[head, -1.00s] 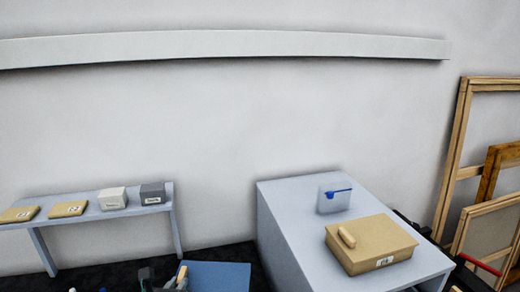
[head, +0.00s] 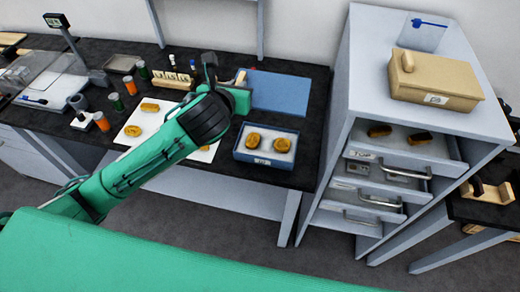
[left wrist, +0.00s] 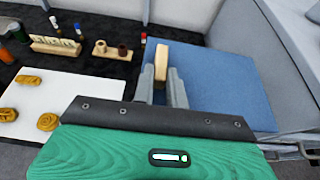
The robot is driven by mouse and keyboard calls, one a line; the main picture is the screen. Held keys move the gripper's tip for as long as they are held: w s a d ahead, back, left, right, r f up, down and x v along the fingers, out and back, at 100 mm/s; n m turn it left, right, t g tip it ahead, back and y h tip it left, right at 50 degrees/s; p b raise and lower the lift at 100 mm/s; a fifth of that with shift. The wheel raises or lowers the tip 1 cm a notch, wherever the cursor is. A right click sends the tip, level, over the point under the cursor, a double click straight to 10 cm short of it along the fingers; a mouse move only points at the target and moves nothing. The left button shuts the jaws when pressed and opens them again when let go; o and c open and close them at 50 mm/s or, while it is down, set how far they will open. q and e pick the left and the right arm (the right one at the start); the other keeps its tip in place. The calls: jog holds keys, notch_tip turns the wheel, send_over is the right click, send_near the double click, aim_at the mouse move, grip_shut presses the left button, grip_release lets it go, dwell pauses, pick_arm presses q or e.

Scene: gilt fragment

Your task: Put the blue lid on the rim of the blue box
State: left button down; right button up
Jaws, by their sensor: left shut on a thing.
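The blue lid (head: 283,92) is a flat blue panel at the back of the dark workbench, behind the blue box. Its pale wooden handle (left wrist: 162,62) stands near the left side of the panel in the left wrist view, where the lid (left wrist: 215,85) fills the right. My left gripper (left wrist: 164,84) is shut on that handle; its fingertips are mostly hidden in the head view (head: 238,86). I cannot tell whether the lid is lifted. The blue box (head: 262,161) is open at the bench front, holding two golden-brown pieces. My right gripper is out of view.
A white sheet (head: 165,120) with golden pieces lies left of the box. Small jars and a wooden rack (head: 172,79) stand behind it. A grey drawer cabinet (head: 350,75) rises right of the bench, carrying a tan box (head: 435,85).

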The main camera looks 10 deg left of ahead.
pick_arm(q)
notch_tip(320, 180, down, 15)
jog(key=shift+a+f+p, duration=0.1)
jog(key=shift+f+p, duration=0.1)
jog(key=shift+p, duration=0.1)
notch_tip(320, 180, down, 4)
jog(key=shift+f, duration=0.2)
jog(key=c, duration=1.4)
grip_release()
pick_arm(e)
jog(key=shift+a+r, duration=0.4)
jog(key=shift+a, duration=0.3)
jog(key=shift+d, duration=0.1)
